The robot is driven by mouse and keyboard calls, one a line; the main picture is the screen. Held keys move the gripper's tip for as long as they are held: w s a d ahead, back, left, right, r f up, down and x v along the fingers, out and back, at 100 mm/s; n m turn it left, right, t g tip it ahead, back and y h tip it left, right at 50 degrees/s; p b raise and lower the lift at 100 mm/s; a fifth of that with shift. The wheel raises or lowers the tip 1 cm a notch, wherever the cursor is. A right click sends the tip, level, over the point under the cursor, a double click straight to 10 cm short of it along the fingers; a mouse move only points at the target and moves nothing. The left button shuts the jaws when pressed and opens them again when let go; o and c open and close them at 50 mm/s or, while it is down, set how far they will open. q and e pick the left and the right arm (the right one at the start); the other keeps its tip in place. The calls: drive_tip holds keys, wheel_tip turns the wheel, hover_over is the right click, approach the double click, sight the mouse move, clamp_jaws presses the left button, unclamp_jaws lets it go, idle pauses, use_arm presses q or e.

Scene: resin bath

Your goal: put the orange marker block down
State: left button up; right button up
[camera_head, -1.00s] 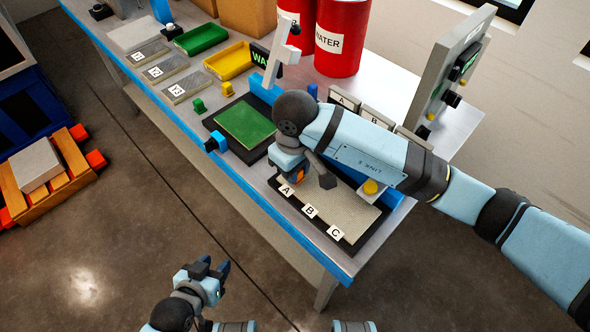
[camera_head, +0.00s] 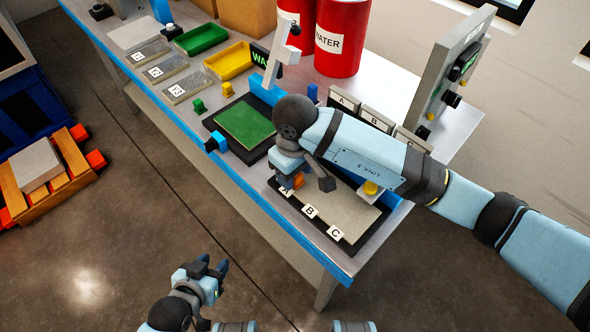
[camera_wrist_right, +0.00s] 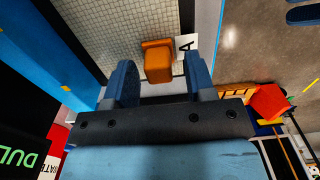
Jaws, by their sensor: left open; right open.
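The orange marker block (camera_wrist_right: 158,62) stands on the pale gridded plate (camera_wrist_right: 100,22) beside the A label (camera_wrist_right: 187,45) in the right wrist view. A small part of the block (camera_head: 298,180) shows in the head view; my right gripper hides the rest. My right gripper (camera_wrist_right: 162,82) is open, with one finger on each side of the block's near end and gaps showing on both sides. In the head view it (camera_head: 294,178) is low over the A end of the plate. My left gripper (camera_head: 213,268) is open and empty, off the table's front side.
A green pad (camera_head: 243,124) in a black frame lies left of the plate. A white post (camera_head: 280,60) and red water drums (camera_head: 341,38) stand behind. An upright panel (camera_head: 450,70) stands at the right end. The B (camera_head: 310,211) and C (camera_head: 335,233) spots look clear.

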wheel_tip(320, 180, up, 12)
drive_tip(key=shift+f+b, duration=0.15)
drive_tip(key=shift+b, duration=0.15)
drive_tip(key=shift+a, duration=0.1)
idle(0.4)
